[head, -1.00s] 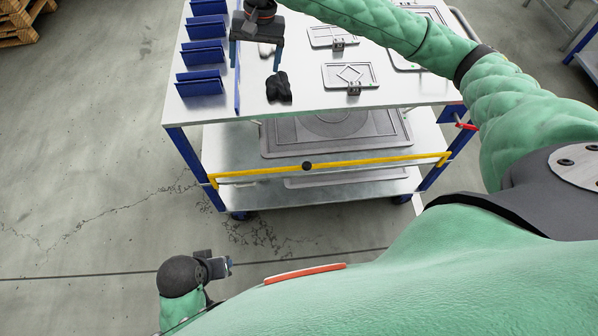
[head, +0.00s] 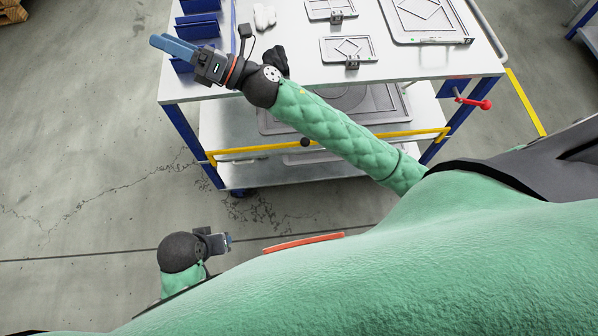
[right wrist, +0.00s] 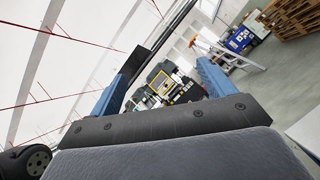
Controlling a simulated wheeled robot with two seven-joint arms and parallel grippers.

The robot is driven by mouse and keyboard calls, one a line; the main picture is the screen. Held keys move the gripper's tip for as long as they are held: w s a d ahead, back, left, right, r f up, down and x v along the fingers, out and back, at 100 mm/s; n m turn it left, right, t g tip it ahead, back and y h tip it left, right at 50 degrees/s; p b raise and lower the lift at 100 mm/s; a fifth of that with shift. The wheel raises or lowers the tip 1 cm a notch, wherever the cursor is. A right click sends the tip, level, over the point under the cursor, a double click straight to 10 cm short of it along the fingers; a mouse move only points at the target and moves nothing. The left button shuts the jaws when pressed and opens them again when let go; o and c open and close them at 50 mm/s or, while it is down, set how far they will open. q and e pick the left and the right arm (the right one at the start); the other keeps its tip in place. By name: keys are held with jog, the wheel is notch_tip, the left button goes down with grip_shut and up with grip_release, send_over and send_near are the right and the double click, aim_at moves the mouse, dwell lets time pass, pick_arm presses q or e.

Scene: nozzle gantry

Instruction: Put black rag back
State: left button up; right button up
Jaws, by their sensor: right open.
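The black rag (head: 275,57) lies crumpled on the table top (head: 300,65), partly hidden behind my right wrist in the head view. My right gripper (head: 162,43) is turned to the left, with its fingers at the table's left side, over the blue holders. It is apart from the rag. In the right wrist view its fingers (right wrist: 168,75) are spread with nothing between them, and the rag does not show there. My left gripper (head: 226,242) is low, in front of the table, over the floor; its jaw opening is too small to tell.
Several blue holders (head: 199,27) stand along the left side of the table top. A white cloth or glove (head: 264,16) lies behind the rag. Grey plates with diamond outlines (head: 347,49) lie to the right. A yellow bar (head: 330,143) runs across the table's front. A red handle (head: 473,102) sticks out at right.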

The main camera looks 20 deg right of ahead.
jog(key=s+d+f+m+t+h, duration=0.1)
jog(key=d+f+m+h, duration=0.5)
jog(key=f+m+h, duration=0.6)
jog(key=s+d+f+m+t+h, duration=0.15)
jog(key=d+f+m+h, duration=0.45)
jog(key=f+m, duration=0.7)
jog(key=s+d+f+m+g, duration=0.1)
jog(key=s+f+m+g, duration=0.4)
jog(key=s, duration=0.7)
jog(key=s+d+f+m+g, duration=0.1)
jog(key=s+f+m+g, duration=0.5)
jog(key=s, duration=0.6)
notch_tip(320, 180, down, 2)
jog(key=shift+s+f+g, duration=0.1)
jog(key=shift+s+g, duration=0.2)
jog(key=shift+g, duration=0.25)
